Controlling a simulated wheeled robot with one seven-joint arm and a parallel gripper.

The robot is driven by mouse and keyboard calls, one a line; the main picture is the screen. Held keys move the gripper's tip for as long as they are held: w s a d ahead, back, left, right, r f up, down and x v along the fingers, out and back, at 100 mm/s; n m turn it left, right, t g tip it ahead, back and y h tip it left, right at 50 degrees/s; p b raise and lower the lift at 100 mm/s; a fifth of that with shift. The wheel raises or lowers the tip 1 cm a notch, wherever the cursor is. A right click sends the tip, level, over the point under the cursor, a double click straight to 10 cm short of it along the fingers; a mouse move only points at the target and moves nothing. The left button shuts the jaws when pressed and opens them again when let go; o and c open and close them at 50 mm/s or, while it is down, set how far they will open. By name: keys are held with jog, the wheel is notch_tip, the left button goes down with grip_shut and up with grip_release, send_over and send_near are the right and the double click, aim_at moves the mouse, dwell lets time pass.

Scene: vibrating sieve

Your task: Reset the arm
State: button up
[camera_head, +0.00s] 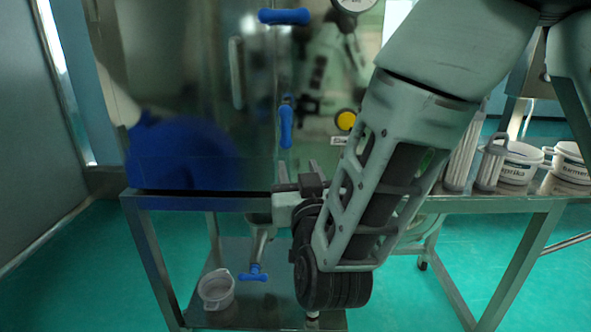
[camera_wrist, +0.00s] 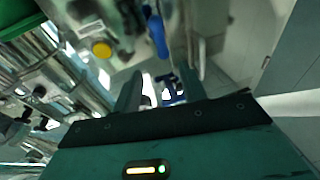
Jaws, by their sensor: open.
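My gripper (camera_head: 298,172) is in front of the steel sieve machine, just above the table's front edge in the head view, with its fingers pointing up and away. The fingers stand apart with nothing held between them. My arm comes down from the upper right and bends near the gripper. In the wrist view my gripper (camera_wrist: 160,85) also shows empty between its two fingers, with the blurred machine behind. The machine (camera_head: 200,80) has blue handles (camera_head: 285,16) and a yellow button (camera_head: 345,121). My arm hides part of the machine and table.
The steel table (camera_head: 500,206) runs across the view. Below, a white cup (camera_head: 216,289) sits on the lower shelf near a blue-handled valve (camera_head: 252,273). Green floor is clear at left.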

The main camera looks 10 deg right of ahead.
jog(key=s+a+f+n+g+y, duration=0.5)
jog(key=s+f+g, duration=0.3)
jog(key=s+g, duration=0.3)
jog(key=s+d+f+n+g+h, duration=0.1)
jog(key=s+d+n+g+h, duration=0.1)
jog(key=s+d+g+h, duration=0.3)
jog(key=s+d+g, duration=0.3)
jog(key=s+d, duration=0.3)
jog(key=s, duration=0.4)
jog(key=shift+d+f+g, duration=0.2)
jog(key=shift+f+g, duration=0.05)
jog(key=shift+g, duration=0.15)
